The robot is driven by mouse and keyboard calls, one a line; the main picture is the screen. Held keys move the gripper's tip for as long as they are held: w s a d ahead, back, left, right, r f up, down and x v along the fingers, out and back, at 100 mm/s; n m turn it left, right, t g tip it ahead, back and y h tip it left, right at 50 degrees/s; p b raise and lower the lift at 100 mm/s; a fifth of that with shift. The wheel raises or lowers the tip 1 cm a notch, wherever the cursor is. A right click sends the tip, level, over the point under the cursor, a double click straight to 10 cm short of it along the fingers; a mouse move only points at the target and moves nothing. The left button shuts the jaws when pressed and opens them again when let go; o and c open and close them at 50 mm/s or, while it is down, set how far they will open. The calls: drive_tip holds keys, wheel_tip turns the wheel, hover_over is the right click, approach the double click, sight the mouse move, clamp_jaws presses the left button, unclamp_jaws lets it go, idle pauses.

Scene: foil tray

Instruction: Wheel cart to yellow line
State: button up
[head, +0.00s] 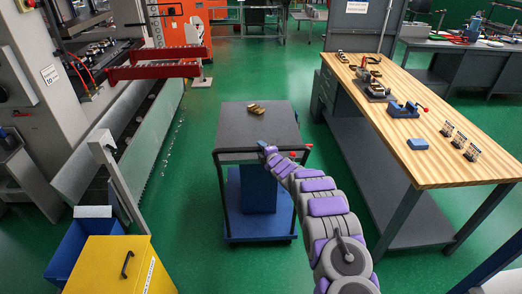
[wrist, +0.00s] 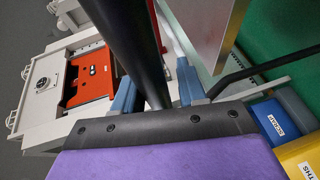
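The cart (head: 235,123) stands on the green floor in the middle of the head view. It has a dark grey top, a blue lower shelf and dark posts. My gripper (head: 268,151) is at the cart's near edge, by its handle bar. In the wrist view my two blue-grey fingers (wrist: 157,88) stand apart, with a thick dark bar (wrist: 122,35) running between them. A gap shows between the bar and the right finger, so the fingers look open around it. No yellow floor line is visible in either view.
Brass parts (head: 256,108) lie on the cart top. A wooden workbench (head: 440,165) stands close on the right, a grey machine (head: 55,85) on the left. A yellow bin (head: 115,265) and a blue bin (head: 72,248) stand at lower left. Green floor is clear behind the cart.

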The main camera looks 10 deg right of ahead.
drive_tip(key=shift+o, duration=0.7)
drive_tip(key=shift+w, duration=0.1)
drive_tip(key=shift+o, duration=0.3)
drive_tip(key=shift+r, duration=0.15)
drive_tip(key=shift+v, duration=0.9)
drive_tip(key=p+v, duration=0.1)
drive_tip(key=v, duration=1.4)
drive_tip(key=shift+s+d, duration=0.2)
drive_tip(key=shift+s, duration=0.15)
